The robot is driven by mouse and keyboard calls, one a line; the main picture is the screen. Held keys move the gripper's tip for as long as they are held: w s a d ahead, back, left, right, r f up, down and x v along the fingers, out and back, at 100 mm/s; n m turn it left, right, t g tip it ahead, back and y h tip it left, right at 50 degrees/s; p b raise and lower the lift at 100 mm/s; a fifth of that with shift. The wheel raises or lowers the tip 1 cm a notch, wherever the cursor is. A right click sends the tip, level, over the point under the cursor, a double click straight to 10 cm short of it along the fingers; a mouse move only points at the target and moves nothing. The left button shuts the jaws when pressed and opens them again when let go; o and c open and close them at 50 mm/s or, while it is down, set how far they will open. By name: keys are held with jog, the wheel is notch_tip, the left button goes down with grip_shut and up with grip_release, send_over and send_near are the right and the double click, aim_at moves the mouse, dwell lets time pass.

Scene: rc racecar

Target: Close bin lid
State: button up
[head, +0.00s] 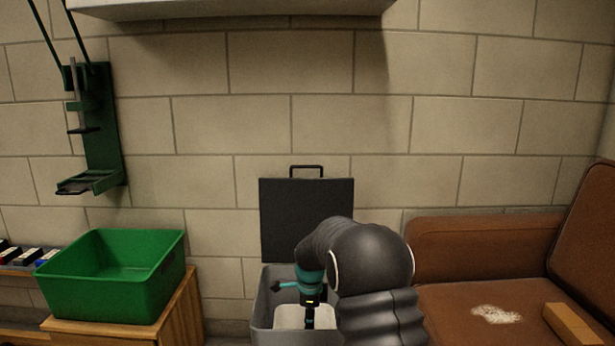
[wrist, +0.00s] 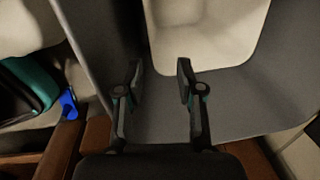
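The grey bin (head: 262,322) stands against the wall, low in the middle of the head view. Its dark lid (head: 305,222) is up, nearly upright at the back of the bin, with a handle (head: 306,168) on its top edge. My gripper (head: 309,320) is over the bin opening, in front of and below the lid; my arm hides the bin's right side. In the wrist view my gripper (wrist: 160,68) has its two fingers apart with nothing between them. The pale interior (wrist: 203,40) and grey bin surface (wrist: 255,100) lie beyond the fingers. I cannot tell whether they touch.
A green crate (head: 88,300) sits on a wooden stand (head: 180,310) left of the bin. A brown sofa (head: 460,310) is close on the right, with an orange block (head: 570,325) on it. A green wall rack (head: 103,135) hangs at upper left.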

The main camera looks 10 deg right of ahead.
notch_tip(320, 180, up, 7)
jog(key=w+d+m+t+y, duration=0.1)
jog(key=w+d+m, duration=0.1)
jog(key=d, duration=0.1)
jog(key=n+t+y+p, duration=0.2)
jog(key=n+t+y, duration=0.15)
jog(key=t, duration=0.85)
send_near(308, 167)
jog(key=s, duration=0.3)
jog(key=w+a+p, duration=0.1)
jog(key=w, duration=0.2)
jog(key=w+f+n+p, duration=0.1)
jog(key=w+p, duration=0.1)
jog(key=w, duration=0.2)
jog(key=w+a+f+n+h+p, duration=0.1)
jog(key=w+p, duration=0.1)
jog(key=w, duration=0.2)
jog(key=shift+w+a+n, duration=0.1)
jog(key=shift+a+n, duration=0.15)
jog(key=shift+a, duration=0.05)
jog(key=shift+p+x, duration=0.4)
jog(key=shift+x, duration=0.6)
grip_shut()
